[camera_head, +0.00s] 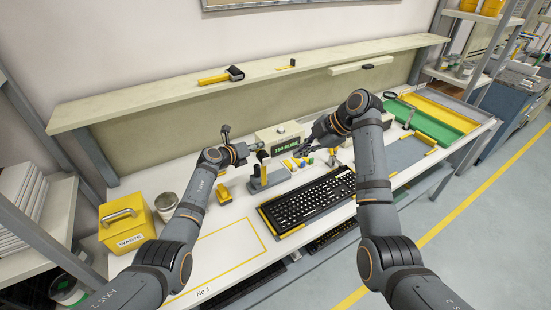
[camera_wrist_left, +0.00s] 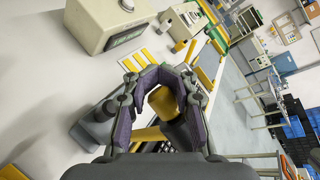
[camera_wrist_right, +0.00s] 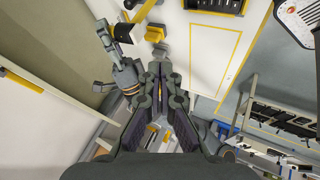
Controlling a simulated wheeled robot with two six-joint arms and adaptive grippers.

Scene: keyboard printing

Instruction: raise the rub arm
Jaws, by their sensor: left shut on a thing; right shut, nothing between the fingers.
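My left gripper (camera_head: 254,147) is shut on a part at the top of the grey rub device (camera_head: 268,178), at the middle of the bench. In the left wrist view a yellow block (camera_wrist_left: 162,103) shows between the fingers of that gripper (camera_wrist_left: 160,80); their exact contact is hard to make out. The rub arm itself is largely hidden by the gripper, and its angle cannot be told. My right gripper (camera_head: 316,138) is shut and empty, in the air in front of the display box (camera_head: 279,138). Its closed fingers also show in the right wrist view (camera_wrist_right: 161,75).
A black keyboard (camera_head: 308,203) lies right of the device. A yellow waste box (camera_head: 125,222) and a jar (camera_head: 167,204) stand at the left. A green tray (camera_head: 430,125) is at the right. The yellow-outlined area (camera_head: 222,258) is clear.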

